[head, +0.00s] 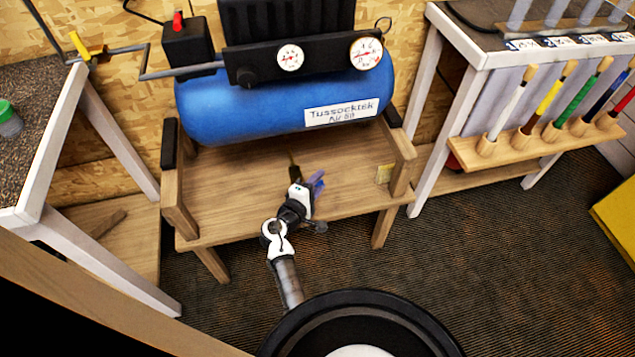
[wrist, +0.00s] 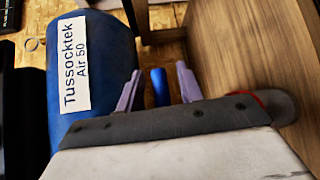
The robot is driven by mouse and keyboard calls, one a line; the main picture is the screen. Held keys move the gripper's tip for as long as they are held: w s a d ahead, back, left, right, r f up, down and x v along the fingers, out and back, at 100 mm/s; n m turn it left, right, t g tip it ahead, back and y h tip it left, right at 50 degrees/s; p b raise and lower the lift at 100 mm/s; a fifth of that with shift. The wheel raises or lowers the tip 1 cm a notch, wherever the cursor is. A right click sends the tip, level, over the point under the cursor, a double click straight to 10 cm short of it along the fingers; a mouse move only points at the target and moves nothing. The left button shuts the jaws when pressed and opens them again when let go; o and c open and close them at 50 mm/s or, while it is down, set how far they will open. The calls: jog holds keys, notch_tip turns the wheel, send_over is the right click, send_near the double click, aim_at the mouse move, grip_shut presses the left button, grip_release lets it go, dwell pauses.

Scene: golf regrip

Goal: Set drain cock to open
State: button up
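The blue air tank (head: 290,105) lies on a wooden stand, and its label side also shows in the wrist view (wrist: 110,62). A thin dark stem (head: 291,158) shows just below the tank, close to my gripper (head: 315,181). In the wrist view, a small blue bar (wrist: 160,88), which looks like the drain cock's handle, stands between the two purple fingers of my gripper (wrist: 158,84). The fingers are apart, with a gap visible on each side of the bar. The bar's lower end is hidden behind my gripper's body. I cannot tell its valve position.
The wooden stand (head: 270,225) has a raised side rail (head: 402,150) to the right of my gripper. The wooden surface (wrist: 240,50) is close on the right in the wrist view. A bench with golf grips (head: 560,145) stands at the right; another table (head: 40,110) is at the left.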

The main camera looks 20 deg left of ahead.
jog(key=shift+c, duration=0.4)
grip_shut()
